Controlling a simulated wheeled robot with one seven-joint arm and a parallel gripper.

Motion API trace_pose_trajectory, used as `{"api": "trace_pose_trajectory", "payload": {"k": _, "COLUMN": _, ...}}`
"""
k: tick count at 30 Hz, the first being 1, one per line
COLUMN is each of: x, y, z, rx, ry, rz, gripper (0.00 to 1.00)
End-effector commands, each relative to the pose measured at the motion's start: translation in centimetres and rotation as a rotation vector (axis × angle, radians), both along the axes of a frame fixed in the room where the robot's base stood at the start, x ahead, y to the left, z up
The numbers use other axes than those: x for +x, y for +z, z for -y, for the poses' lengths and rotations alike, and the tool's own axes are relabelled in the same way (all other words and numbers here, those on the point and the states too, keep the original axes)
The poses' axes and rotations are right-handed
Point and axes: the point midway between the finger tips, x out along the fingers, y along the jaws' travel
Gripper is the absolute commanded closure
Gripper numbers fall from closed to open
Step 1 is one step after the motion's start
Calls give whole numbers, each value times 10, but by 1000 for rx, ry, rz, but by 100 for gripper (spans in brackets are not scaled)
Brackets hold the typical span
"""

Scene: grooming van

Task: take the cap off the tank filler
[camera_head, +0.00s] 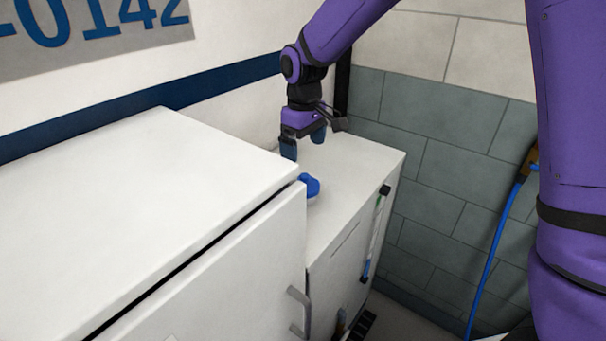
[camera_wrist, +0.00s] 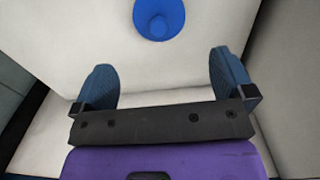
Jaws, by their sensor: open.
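The blue round cap (camera_head: 310,186) sits on top of the white tank (camera_head: 362,160), partly hidden by the corner of the nearer white cabinet in the head view. In the wrist view the cap (camera_wrist: 159,18) shows at the top edge, ahead of the fingers and roughly centred between them. My gripper (camera_head: 304,148) points down above the tank top, behind the cap and apart from it. In the wrist view my gripper (camera_wrist: 161,80) has its two blue fingers spread wide with nothing between them. The filler under the cap is hidden.
A white cabinet (camera_head: 140,190) with a grey handle (camera_head: 299,310) stands close in front of the tank, its top about as high as the cap. A level gauge (camera_head: 376,232) runs down the tank front. A blue hose (camera_head: 492,255) hangs on the tiled wall at right.

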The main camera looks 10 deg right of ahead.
Motion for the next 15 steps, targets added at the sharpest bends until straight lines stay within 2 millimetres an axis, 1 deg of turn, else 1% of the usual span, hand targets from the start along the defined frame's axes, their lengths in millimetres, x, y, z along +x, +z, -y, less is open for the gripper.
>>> {"api": "trace_pose_trajectory", "payload": {"k": 6, "x": 0, "y": -32, "z": 1, "rx": -2, "ry": 0, "rz": -4, "gripper": 0}}
{"api": "trace_pose_trajectory", "payload": {"k": 9, "x": 0, "y": -44, "z": 1, "rx": -1, "ry": -1, "rz": -3, "gripper": 0}}
{"api": "trace_pose_trajectory", "payload": {"k": 15, "x": 0, "y": -56, "z": 1, "rx": -1, "ry": -1, "rz": -1, "gripper": 0}}
